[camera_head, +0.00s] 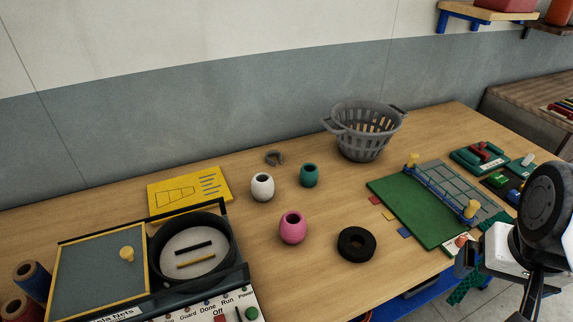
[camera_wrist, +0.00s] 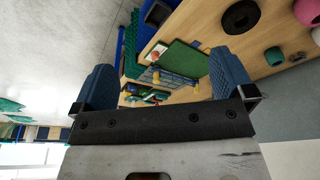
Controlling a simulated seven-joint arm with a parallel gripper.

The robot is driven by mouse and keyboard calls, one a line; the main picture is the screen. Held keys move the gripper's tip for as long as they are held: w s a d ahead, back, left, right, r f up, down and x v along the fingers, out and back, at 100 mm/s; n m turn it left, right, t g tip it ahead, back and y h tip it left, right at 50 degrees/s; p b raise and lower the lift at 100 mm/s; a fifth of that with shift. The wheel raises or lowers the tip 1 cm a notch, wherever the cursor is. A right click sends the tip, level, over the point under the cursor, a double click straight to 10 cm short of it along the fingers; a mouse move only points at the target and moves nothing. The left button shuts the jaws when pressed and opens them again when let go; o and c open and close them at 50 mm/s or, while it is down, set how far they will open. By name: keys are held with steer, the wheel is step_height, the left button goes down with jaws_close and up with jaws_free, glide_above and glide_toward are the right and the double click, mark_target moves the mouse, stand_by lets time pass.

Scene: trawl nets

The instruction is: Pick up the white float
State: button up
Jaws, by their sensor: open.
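The white float (camera_head: 262,188) is a small rounded barrel with a dark hole in its top. It stands upright on the wooden table, left of a teal float (camera_head: 309,176) and behind a pink float (camera_head: 292,228). A sliver of the white float shows at the right edge of the wrist view (camera_wrist: 316,36). My gripper (camera_wrist: 165,76) is open, with two blue fingers wide apart and nothing between them. In the head view it is partly seen at the lower right, by the table's front edge, far from the white float.
A black ring (camera_head: 356,244) lies right of the pink float. A grey basket (camera_head: 364,132) stands at the back. A green board (camera_head: 415,205) with a net and yellow knobs lies on the right. A machine with a round black drum (camera_head: 192,220) and a yellow card (camera_head: 190,190) are on the left.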

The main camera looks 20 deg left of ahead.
steer(key=shift+a, duration=0.1)
steer(key=m+g+y, duration=0.2)
steer(key=m+y, duration=1)
steer(key=m, duration=0.1)
glide_toward(272, 186)
steer(key=s+d+r, duration=0.5)
steer(key=w+a+f+m, duration=0.1)
steer(key=a+f+m, duration=0.1)
steer(key=a, duration=0.1)
steer(key=w+a+f+m+y, duration=0.1)
steer(key=w+a+f+m, duration=0.1)
steer(key=f, duration=0.1)
steer(key=w+a+f+m+t, duration=0.1)
steer(key=a+f+m, duration=0.1)
steer(key=a, duration=0.1)
steer(key=shift+w+a+f, duration=0.2)
steer(key=shift+a+f, duration=0.1)
steer(key=shift+w+a+f+m, duration=0.2)
steer(key=shift+a+f+m, duration=0.15)
steer(key=shift+m, duration=0.05)
steer(key=shift+t+y, duration=0.3)
steer(key=shift+a, duration=0.1)
steer(key=shift+x, duration=1.15)
steer(key=shift+a+f, duration=0.1)
